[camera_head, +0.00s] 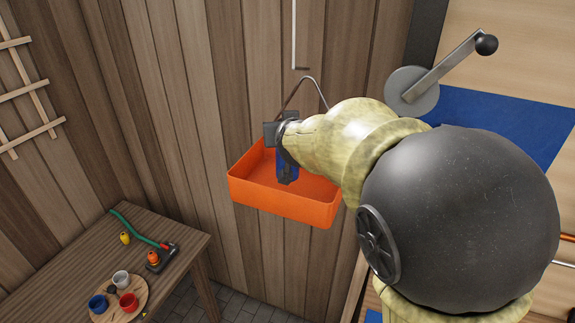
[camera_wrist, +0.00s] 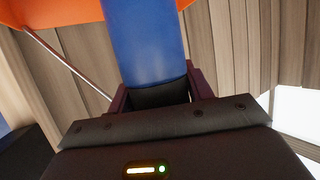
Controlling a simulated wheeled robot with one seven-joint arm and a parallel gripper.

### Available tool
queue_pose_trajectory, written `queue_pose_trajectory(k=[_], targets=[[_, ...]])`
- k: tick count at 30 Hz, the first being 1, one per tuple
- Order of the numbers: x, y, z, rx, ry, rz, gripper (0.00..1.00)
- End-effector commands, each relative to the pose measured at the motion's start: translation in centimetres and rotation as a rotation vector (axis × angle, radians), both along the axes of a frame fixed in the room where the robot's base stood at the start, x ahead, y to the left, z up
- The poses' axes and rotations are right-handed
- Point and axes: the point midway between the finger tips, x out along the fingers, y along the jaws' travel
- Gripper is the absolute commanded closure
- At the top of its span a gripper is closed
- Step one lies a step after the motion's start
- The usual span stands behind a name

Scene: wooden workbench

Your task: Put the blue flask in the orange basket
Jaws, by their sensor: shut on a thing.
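The blue flask (camera_wrist: 143,45) is between the two fingers of my gripper (camera_wrist: 162,95), which is shut on it in the wrist view. In the head view the flask (camera_head: 287,166) hangs below my gripper (camera_head: 283,135), upright or nearly so. The orange basket (camera_head: 284,203) is on the plank wall, with a thin curved handle above it. The flask appears over or inside the basket opening; I cannot tell whether it touches the basket floor. A strip of the basket (camera_wrist: 60,12) also shows at the top of the wrist view. My arm hides the basket's right side.
A wooden lattice (camera_head: 22,95) is on the left wall. A metal crank (camera_head: 440,70) is at upper right.

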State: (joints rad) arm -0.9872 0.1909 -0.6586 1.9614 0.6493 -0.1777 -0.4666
Motion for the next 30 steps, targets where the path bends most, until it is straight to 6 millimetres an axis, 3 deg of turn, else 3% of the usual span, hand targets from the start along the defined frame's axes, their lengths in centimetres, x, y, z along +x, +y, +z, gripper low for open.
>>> queue_pose_trajectory(k=[1,3,14,22,30], targets=[[0.0,-0.1,-1.5,0.000,-0.001,-0.002,0.81],[0.0,-0.1,-2.1,0.001,-0.002,-0.002,0.81],[0.0,0.1,-2.3,0.001,-0.002,0.001,0.81],[0.0,0.0,-5.7,-0.001,-0.001,-0.001,0.81],[0.0,0.2,-5.9,0.001,-0.002,0.003,0.81]])
